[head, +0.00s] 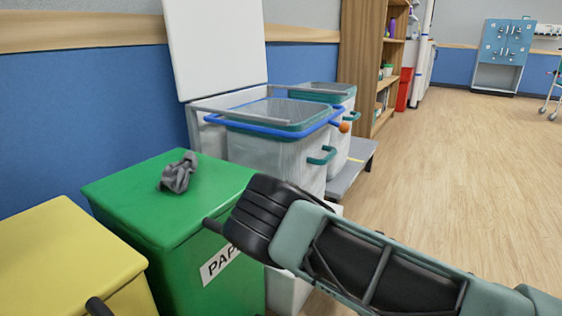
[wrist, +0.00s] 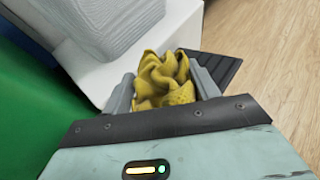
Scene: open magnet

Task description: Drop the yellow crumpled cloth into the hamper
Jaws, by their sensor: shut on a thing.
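The yellow crumpled cloth (wrist: 160,72) is between the two grey fingers of my gripper (wrist: 163,84) in the wrist view. My gripper is shut on it, and folds stick out past the fingertips. In the head view my arm hides the gripper and cloth. A pale translucent bin with a blue rim (head: 275,156) stands beyond my arm, and a similar teal-rimmed bin (head: 345,110) stands behind it. I cannot tell for sure which one is the hamper. In the wrist view, a pale ribbed container wall (wrist: 120,30) is just beyond the cloth.
A green bin marked PAPER (head: 165,208) has a grey crumpled thing (head: 178,172) on its lid. A yellow bin (head: 60,250) stands at lower left. A tall white panel (head: 215,48) rises behind the blue-rimmed bin. A wooden shelf (head: 372,60) stands farther back. Open floor lies right.

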